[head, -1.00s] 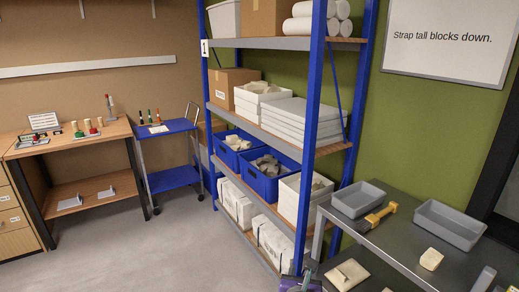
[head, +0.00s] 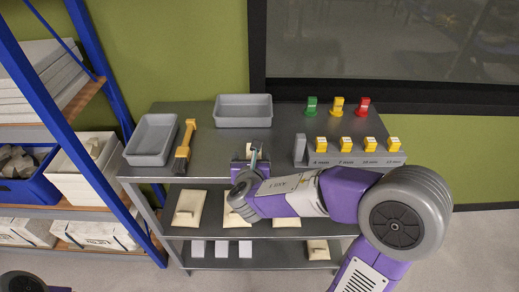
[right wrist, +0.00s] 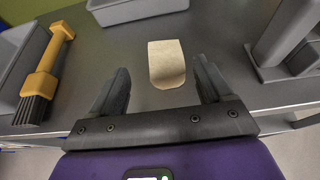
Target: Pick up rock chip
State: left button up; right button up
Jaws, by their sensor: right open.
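The rock chip (right wrist: 166,64) is a cream block with a rounded near end, lying on the dark grey bench top in the right wrist view. My right gripper (right wrist: 161,82) is open and empty, with one finger to each side of the chip's near end. Most of the chip lies just ahead of the fingertips, and no contact shows. In the head view my right gripper (head: 251,162) is over the middle of the bench's front part, and it mostly hides the chip. My left gripper is not in view.
On the bench (head: 215,150) are two grey trays (head: 153,140) (head: 243,111), a yellow-and-black tool (head: 185,146) and a grey rack (head: 345,158) with several yellow-topped pieces. Green, yellow and red pieces stand behind it. Blue-post shelving (head: 75,125) is at left. Cream slabs (head: 188,208) lie on the lower shelf.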

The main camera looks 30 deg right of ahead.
jog(key=x, duration=0.1)
jog(key=b+x, duration=0.1)
jog(key=x, duration=0.2)
jog(key=shift+d+f, duration=0.2)
jog(key=shift+d, duration=0.25)
jog(key=shift+w+d+f, duration=0.15)
jog(key=shift+w+d, duration=0.15)
jog(key=shift+w, duration=0.15)
jog(key=c, duration=1.2)
jog(key=shift+o, duration=0.2)
